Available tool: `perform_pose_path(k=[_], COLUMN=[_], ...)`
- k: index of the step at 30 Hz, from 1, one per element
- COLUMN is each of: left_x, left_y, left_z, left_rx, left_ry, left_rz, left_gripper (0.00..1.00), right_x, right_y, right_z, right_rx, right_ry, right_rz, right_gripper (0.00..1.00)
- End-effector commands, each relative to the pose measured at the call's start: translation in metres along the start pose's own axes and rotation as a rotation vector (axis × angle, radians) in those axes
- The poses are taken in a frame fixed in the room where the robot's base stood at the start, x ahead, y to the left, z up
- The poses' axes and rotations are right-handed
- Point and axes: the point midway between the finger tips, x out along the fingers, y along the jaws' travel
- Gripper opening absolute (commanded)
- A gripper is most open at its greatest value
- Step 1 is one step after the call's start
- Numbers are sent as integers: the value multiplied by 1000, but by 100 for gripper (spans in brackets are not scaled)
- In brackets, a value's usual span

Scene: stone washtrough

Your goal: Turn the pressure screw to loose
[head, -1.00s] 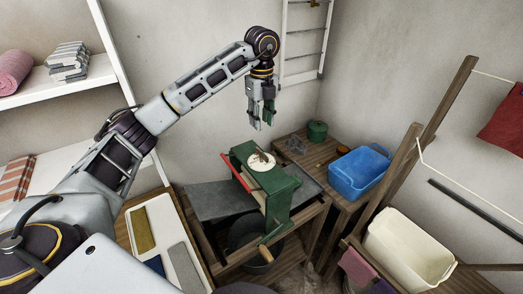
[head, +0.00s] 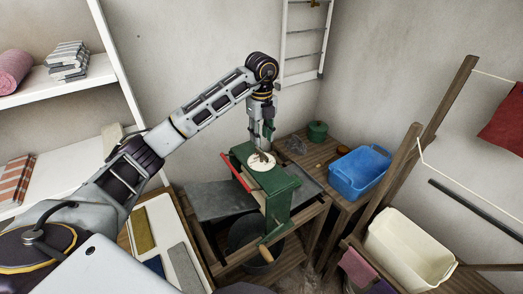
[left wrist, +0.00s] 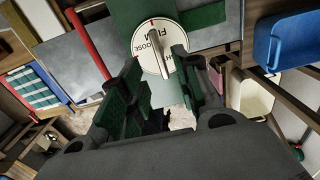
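The pressure screw (left wrist: 158,57) is a grey bar handle standing on a round cream dial (left wrist: 165,28) with black lettering, including "LOOSE", and a red mark. In the head view the dial (head: 257,167) sits on top of the green mangle (head: 284,184). My left gripper (head: 263,143) hangs just above the dial, pointing down. In the left wrist view its fingers (left wrist: 160,68) are spread on either side of the bar, with visible gaps. The bar's far end points toward the red mark. My right gripper is not in view.
The mangle has a red bar (head: 238,172) and a wooden crank handle (head: 265,252). A cream basin (head: 410,248) is at the right. The air above the mangle is otherwise clear.

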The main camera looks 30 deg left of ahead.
Motion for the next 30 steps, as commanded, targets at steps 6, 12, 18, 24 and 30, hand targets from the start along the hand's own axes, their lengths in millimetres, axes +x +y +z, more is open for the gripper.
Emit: perform_pose_path(k=[6, 12, 18, 24, 30], left_x=[17, 34, 52, 63, 66], left_y=[1, 1, 1, 0, 0], left_z=[0, -1, 0, 0, 0], left_rx=[0, 0, 0, 0, 0], left_ry=[3, 2, 2, 0, 0], left_rz=[2, 2, 2, 1, 0], left_gripper=[32, 32, 32, 32, 32], right_x=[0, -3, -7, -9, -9], right_y=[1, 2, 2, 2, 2], right_z=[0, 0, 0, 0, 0], right_rx=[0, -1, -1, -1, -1], right_ry=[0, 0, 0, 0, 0], right_rz=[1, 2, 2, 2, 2], right_gripper=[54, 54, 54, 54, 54])
